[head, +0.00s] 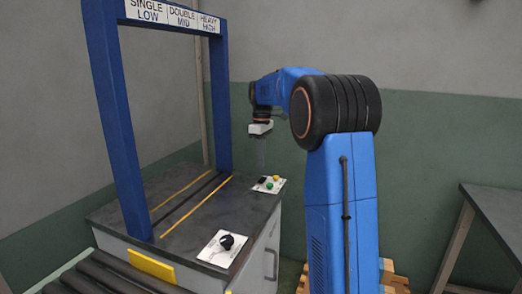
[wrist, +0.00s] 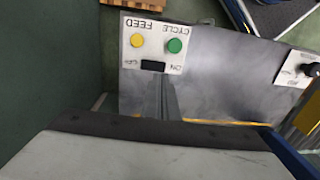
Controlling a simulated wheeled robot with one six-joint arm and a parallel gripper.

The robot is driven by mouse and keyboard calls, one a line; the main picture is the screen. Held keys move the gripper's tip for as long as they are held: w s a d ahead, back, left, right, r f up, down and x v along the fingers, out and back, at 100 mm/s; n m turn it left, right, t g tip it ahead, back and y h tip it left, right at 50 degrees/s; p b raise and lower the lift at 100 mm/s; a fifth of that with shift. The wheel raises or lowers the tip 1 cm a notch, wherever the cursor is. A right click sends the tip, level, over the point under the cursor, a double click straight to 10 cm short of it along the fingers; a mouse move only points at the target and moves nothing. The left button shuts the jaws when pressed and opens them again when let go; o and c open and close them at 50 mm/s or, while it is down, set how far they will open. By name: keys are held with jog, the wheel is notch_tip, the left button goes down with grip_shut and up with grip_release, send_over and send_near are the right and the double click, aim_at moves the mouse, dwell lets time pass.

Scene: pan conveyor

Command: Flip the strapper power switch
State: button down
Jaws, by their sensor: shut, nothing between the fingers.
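The strapper's small control panel (head: 269,187) is a white plate at the far right corner of the dark machine top. It also shows in the wrist view (wrist: 133,62), with a black power switch (wrist: 153,65) beside a green CYCLE button (wrist: 174,45) and a yellow FEED button (wrist: 137,40). The switch is a small dark patch in the head view (head: 262,179). My gripper (head: 260,166) points down just above the panel, its grey fingers shut and empty. In the wrist view the fingertips (wrist: 161,80) appear right beside the switch; I cannot tell whether they touch it.
A second white plate with a black rotary knob (head: 227,241) sits at the near corner of the machine top (head: 180,228). The blue strapper arch (head: 221,100) stands left of my gripper. Conveyor rollers (head: 88,280) lie at the front left, and a dark table (head: 500,212) stands at right.

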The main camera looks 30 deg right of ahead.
aim_at(262, 179)
jog(key=shift+s+a+f, duration=0.1)
jog(key=shift+f, duration=2.6)
jog(key=shift+f, duration=0.15)
jog(key=shift+w+d+r, duration=0.25)
jog(key=shift+w+d, duration=0.25)
jog(key=shift+d, duration=0.05)
jog(key=shift+r, duration=0.35)
notch_tip(262, 179, up, 13)
jog(key=shift+r, duration=0.15)
